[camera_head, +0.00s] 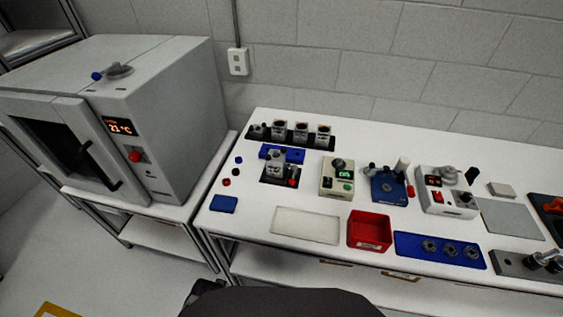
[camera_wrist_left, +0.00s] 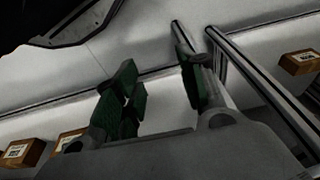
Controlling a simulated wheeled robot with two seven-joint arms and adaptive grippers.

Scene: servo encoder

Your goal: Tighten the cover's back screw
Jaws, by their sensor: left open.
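On the white bench in the head view, a small grey servo-like unit (camera_head: 275,169) sits on a dark fixture plate. It has a red part (camera_head: 292,182) at its right side. The cover and its back screw are too small to make out. In the left wrist view my left gripper (camera_wrist_left: 165,90) is open and empty, its green-padded fingers apart. It is away from the bench-top objects, near metal rails and the floor. Neither gripper shows in the head view.
A grey oven (camera_head: 180,110) stands left of the bench. A rack of several units (camera_head: 290,133) is at the back. A red bin (camera_head: 370,231), a pale mat (camera_head: 306,225) and a blue tray (camera_head: 404,245) line the front. Several instruments, including a beige box (camera_head: 337,178), stand right of the fixture.

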